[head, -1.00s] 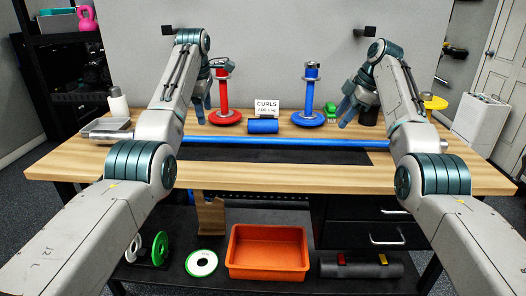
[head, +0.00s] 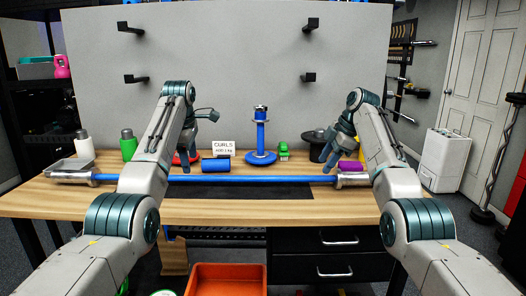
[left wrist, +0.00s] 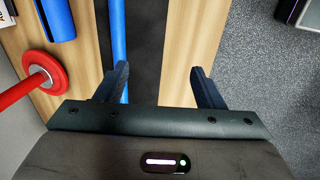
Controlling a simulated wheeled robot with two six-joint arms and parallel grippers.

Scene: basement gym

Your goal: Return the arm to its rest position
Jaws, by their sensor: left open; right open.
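My left gripper (head: 198,134) is open and empty, fingers pointing down over the left part of the bench. In the left wrist view its two fingers (left wrist: 160,86) are spread wide with nothing between them. The blue bar (head: 260,178) lies along the bench; it shows beyond the left fingers (left wrist: 118,35), and I cannot tell the height gap. My right gripper (head: 336,147) is open, fingers pointing down, above the right part of the bench near the bar's right end. I see nothing held in it.
The red spindle (left wrist: 45,72) is beside the left gripper. A dark mat (head: 250,192) lies in front. An orange bin (head: 228,278) sits below.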

